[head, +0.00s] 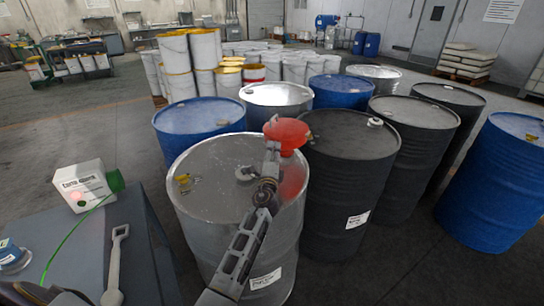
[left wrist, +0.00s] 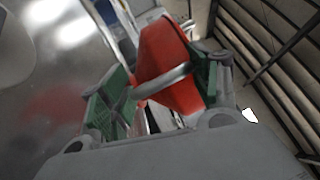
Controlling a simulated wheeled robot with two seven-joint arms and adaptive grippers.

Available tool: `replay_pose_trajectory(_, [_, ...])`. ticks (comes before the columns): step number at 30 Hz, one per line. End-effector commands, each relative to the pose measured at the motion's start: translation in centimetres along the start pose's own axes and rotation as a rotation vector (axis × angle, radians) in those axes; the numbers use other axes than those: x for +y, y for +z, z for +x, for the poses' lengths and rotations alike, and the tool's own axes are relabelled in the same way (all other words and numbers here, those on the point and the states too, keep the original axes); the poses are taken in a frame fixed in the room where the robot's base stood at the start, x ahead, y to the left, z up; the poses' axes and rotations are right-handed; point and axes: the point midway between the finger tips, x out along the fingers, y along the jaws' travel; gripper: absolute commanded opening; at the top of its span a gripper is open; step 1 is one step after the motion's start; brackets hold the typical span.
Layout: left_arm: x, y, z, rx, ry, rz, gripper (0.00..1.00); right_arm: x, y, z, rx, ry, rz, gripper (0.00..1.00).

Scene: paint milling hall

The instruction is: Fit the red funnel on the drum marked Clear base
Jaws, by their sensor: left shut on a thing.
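The red funnel (head: 287,132) is held up by my left gripper (head: 272,150), beyond the right rim of the front silver drum (head: 215,160), near the black drum (head: 345,140). In the left wrist view the funnel (left wrist: 168,60) lies between the green pads of the gripper (left wrist: 160,88), which is shut on it. My arm hides part of the lid. My right gripper is not in view.
Blue drums (head: 200,115) and more black drums (head: 415,112) stand close around. Stacked pails stand behind.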

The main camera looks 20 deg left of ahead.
Motion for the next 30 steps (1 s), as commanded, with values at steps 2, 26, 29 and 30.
replay_pose_trajectory(2, [1.07, -0.24, -0.29, 0.004, 0.012, 0.003, 0.24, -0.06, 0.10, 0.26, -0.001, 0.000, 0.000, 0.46])
replay_pose_trajectory(26, [1.88, -0.43, -0.49, 0.007, 0.018, 0.003, 0.24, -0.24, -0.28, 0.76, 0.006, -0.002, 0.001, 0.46])
replay_pose_trajectory(29, [1.78, -0.42, -0.47, 0.007, 0.019, 0.004, 0.24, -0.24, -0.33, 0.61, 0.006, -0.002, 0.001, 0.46])
replay_pose_trajectory(30, [1.72, -0.41, -0.46, 0.007, 0.019, 0.004, 0.24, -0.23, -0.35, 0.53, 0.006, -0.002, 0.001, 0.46])
